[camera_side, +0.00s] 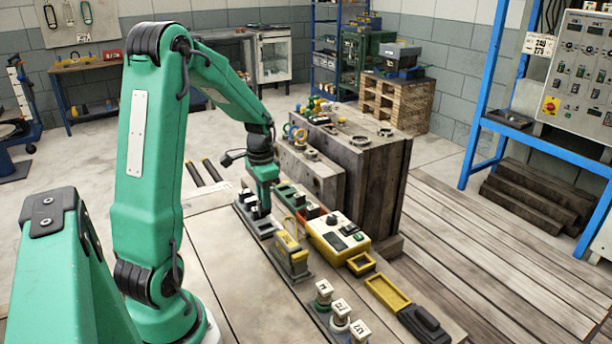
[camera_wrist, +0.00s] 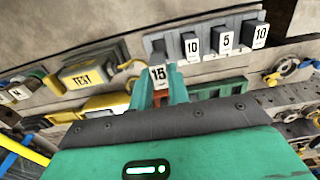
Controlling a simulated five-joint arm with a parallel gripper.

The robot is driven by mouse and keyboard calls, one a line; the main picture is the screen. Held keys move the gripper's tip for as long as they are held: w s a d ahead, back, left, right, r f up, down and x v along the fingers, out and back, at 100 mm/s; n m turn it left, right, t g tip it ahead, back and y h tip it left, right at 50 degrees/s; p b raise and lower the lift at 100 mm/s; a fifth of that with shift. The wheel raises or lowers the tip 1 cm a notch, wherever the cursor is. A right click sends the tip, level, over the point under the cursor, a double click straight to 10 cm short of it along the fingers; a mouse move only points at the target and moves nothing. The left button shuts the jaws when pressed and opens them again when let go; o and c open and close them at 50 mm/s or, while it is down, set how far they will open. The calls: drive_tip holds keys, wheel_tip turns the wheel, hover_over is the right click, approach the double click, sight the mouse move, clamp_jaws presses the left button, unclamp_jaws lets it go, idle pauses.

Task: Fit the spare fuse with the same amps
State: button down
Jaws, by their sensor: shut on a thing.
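My gripper (camera_side: 264,208) is shut on a white-topped fuse marked 15 (camera_wrist: 158,74). In the wrist view its fingers (camera_wrist: 160,92) stand either side of the fuse. The fuse is at the near side of a grey fuse rack (camera_wrist: 205,59); I cannot tell whether it is clear of the rack. The rack bears fuses marked 10 (camera_wrist: 191,44), 5 (camera_wrist: 226,39) and 10 (camera_wrist: 261,34); its left end shows no label. In the side view the gripper hides part of the rack. Other white-topped fuses (camera_side: 324,291) stand in the foreground, their marks hard to read.
A yellow-covered block (camera_side: 290,250) stands beside the rack, with a yellow and white box (camera_side: 338,236) to its right. A green slotted holder (camera_wrist: 222,89) lies close to the fingers. A yellow tray (camera_side: 388,294) is farther right. Tall grey mould blocks (camera_side: 350,165) stand behind.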

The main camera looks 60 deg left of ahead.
sight(265, 214)
drive_tip(key=shift+f, duration=1.8)
drive_tip(key=shift+f, duration=1.05)
idle(1.1)
drive_tip(key=c, duration=1.3)
unclamp_jaws()
drive_tip(key=shift+o, duration=0.2)
drive_tip(key=shift+r, duration=0.1)
drive_tip(key=shift+r, duration=3.7)
